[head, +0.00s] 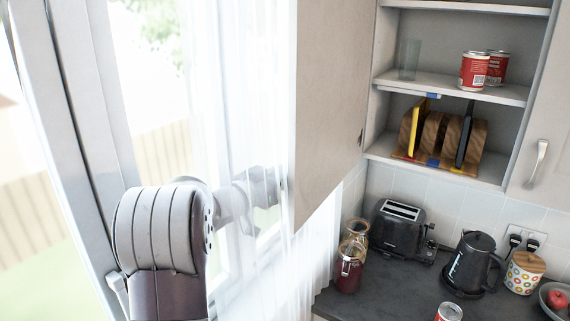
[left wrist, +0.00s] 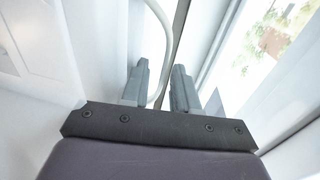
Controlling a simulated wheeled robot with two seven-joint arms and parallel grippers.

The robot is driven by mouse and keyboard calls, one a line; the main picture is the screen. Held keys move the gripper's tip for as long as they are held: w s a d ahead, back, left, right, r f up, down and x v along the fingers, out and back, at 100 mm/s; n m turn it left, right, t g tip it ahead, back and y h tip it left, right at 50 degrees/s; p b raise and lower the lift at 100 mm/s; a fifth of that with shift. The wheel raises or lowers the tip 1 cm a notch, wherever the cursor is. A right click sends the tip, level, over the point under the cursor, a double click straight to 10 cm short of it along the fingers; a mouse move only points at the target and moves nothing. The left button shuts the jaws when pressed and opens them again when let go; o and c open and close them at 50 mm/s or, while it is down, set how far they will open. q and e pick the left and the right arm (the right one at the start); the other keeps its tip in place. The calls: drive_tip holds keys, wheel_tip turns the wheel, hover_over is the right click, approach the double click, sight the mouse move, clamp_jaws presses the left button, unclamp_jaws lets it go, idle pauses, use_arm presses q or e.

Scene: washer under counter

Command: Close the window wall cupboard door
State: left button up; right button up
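The window wall cupboard door (head: 328,95) stands open beside the window, its flat beige inner face towards the head camera. The cupboard (head: 440,88) behind it is open, with its shelves in sight. My left arm reaches behind the door's lower part on the window side, so its gripper is hidden in the head view. In the left wrist view my left gripper (left wrist: 160,75) has its two fingers apart. A pale curved bar (left wrist: 166,38), which looks like a handle, runs between or just beyond them; contact cannot be told. My right gripper is out of view.
A window (head: 150,90) with a sheer curtain (head: 260,90) lies at the left. The shelves hold red cans (head: 473,71), a glass (head: 408,59) and a wooden rack (head: 432,138). A toaster (head: 402,230) and kettle (head: 472,263) stand on the dark counter (head: 395,292) below.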

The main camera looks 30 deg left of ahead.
use_arm(q)
drive_tip(key=shift+w+d, duration=0.1)
drive_tip(key=shift+w, duration=0.25)
clamp_jaws()
drive_tip(key=shift+d, duration=0.1)
